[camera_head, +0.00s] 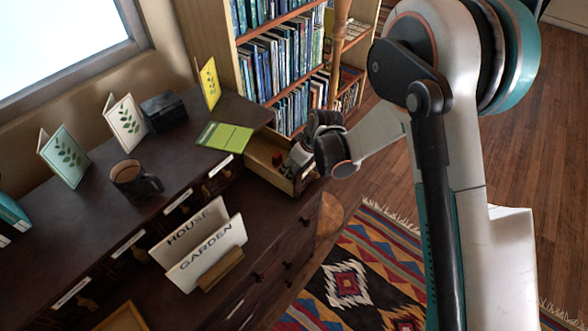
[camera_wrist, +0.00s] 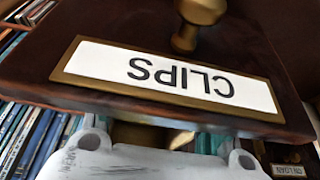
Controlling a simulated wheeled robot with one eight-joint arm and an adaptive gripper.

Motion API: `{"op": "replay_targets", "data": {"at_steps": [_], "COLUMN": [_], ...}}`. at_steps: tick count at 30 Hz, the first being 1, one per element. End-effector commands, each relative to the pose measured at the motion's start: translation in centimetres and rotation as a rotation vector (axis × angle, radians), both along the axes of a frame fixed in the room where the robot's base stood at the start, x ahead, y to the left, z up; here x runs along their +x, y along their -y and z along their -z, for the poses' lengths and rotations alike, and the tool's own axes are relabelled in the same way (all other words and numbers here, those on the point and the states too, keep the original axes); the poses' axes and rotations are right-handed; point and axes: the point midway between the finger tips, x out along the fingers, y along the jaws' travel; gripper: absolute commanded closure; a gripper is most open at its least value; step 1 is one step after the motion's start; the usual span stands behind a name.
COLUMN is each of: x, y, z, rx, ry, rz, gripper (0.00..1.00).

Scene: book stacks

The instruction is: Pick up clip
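No clip can be made out for certain in either view. A small wooden drawer (camera_head: 268,160) stands pulled out at the right end of the dark desk, with a small red thing (camera_head: 278,158) inside it, too small to name. My gripper (camera_head: 296,160) is at this drawer's right side, partly hidden by my wrist. In the wrist view a dark drawer front with a "CLIPS" label (camera_wrist: 180,75), seen upside down, and a brass knob (camera_wrist: 198,22) fills the upper part. The white part of my gripper shows below it. Its fingertips are not clear, so its opening cannot be told.
House and Garden dividers (camera_head: 203,248) stand in front. A bookcase (camera_head: 280,65) rises behind the drawer. A patterned rug (camera_head: 350,280) covers the floor.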

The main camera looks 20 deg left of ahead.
Motion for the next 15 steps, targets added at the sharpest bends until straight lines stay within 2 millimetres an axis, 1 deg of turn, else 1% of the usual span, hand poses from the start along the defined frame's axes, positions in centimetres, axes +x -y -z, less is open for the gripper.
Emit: {"op": "replay_targets", "data": {"at_steps": [1, 5, 15], "x": [0.01, 0.00, 0.00], "y": [0.01, 0.01, 0.02], "z": [-0.02, -0.03, -0.07], "rx": [0.000, 0.000, 0.000], "ry": [0.000, 0.000, 0.000], "rz": [0.000, 0.000, 0.000], "gripper": [0.63, 0.84, 0.84]}}
